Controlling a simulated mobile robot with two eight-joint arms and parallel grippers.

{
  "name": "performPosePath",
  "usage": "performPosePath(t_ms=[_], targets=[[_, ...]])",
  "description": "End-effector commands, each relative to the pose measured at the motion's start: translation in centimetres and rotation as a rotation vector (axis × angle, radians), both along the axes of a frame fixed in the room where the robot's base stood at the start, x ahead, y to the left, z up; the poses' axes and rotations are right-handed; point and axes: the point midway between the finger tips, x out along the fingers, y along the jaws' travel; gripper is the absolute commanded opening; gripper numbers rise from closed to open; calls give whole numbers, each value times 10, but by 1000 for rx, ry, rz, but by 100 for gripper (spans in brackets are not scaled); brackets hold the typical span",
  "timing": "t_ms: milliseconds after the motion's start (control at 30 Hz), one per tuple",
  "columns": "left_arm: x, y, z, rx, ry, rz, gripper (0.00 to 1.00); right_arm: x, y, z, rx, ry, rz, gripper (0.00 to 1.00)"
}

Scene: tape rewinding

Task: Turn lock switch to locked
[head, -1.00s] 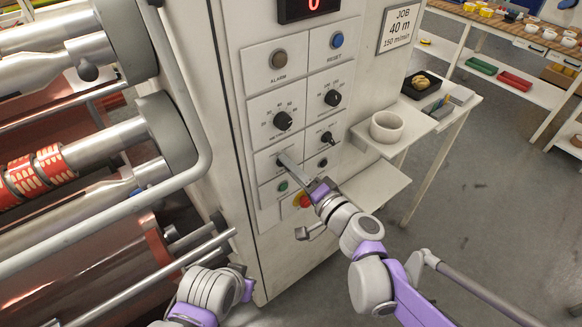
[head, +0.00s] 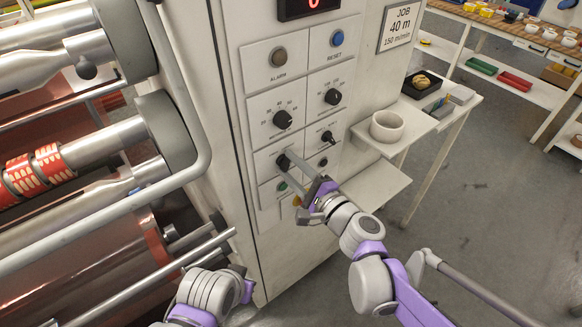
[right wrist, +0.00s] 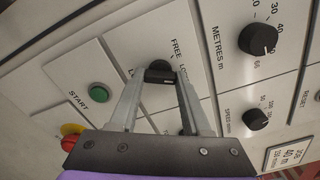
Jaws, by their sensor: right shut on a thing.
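The lock switch is a small black knob (right wrist: 160,73) on a white panel plate, with the labels FREE and LOCK, the latter partly covered, beside it in the right wrist view. My right gripper (right wrist: 158,76) has its two long grey fingers on either side of the knob, shut on it. In the head view the right gripper (head: 286,159) reaches the panel from the lower right, and its fingers largely hide the switch. I cannot tell exactly which label the knob points to. Only links of my left arm show at the bottom; its gripper fingers are not seen.
A green start button (right wrist: 99,92) and a red button (right wrist: 69,143) on a yellow base are close to the fingers. Black dials (head: 282,120) sit above the switch. Rollers fill the left.

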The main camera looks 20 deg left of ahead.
Motion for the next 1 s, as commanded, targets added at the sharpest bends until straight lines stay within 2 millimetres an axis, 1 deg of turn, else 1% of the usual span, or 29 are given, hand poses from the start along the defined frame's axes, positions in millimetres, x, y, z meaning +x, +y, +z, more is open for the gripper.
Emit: performPosePath(t_ms=[267,667,700,867,1000], targets=[[0,0,-1,0,0,0,0,0,0,0,38,50,-1,0],[0,0,-1,0,0,0,0,0,0,0,43,56,-1,0],[0,0,-1,0,0,0,0,0,0,0,43,56,-1,49],[0,0,-1,0,0,0,0,0,0,0,43,55,-1,78],[0,0,-1,0,0,0,0,0,0,0,43,55,0,78]])
